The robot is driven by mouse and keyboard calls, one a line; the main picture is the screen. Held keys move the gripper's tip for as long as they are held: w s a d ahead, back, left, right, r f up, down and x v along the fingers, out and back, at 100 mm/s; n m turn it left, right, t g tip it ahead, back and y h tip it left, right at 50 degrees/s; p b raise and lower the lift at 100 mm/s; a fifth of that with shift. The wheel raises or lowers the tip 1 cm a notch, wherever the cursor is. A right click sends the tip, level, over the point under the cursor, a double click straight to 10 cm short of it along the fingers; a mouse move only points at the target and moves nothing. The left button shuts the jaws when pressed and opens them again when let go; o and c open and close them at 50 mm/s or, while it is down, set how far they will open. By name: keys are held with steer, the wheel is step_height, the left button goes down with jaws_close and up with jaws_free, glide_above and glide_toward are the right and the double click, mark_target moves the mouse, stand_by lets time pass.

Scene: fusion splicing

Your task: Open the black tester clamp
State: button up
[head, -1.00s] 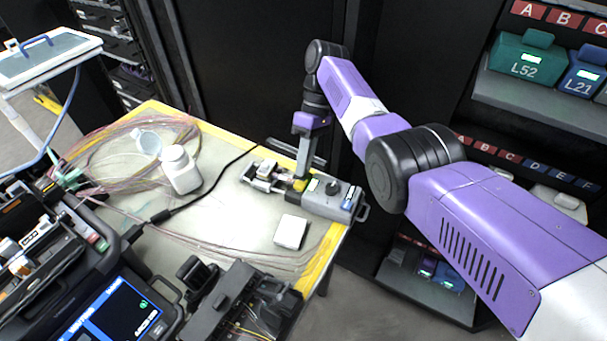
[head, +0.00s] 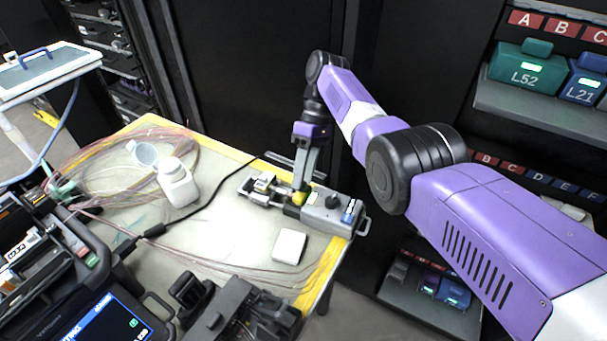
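The grey tester (head: 335,212) lies near the far right corner of the worktable, with a dark knob on top and a metal slide assembly (head: 258,188) on its left. A small black part, apparently the clamp (head: 292,210), sits at the tester's left end. A yellow piece (head: 299,198) shows right beside it. My gripper (head: 301,188) points down from above at this spot, its tip at or just over the yellow piece. Contact is unclear. The fingers overlap in this view, so their opening does not show. Whether the clamp is raised is too small to tell.
A small white box (head: 289,246) lies in front of the tester. A white bottle (head: 178,184) and coiled pink fibres (head: 95,170) are on the left of the table (head: 220,228). The splicer (head: 75,290) and black equipment (head: 245,305) fill the front. A dark cabinet stands behind.

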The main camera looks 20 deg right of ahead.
steer(key=shift+r, duration=0.1)
step_height(320, 180, up, 20)
steer(key=p, duration=1.9)
steer(key=shift+o, duration=0.3)
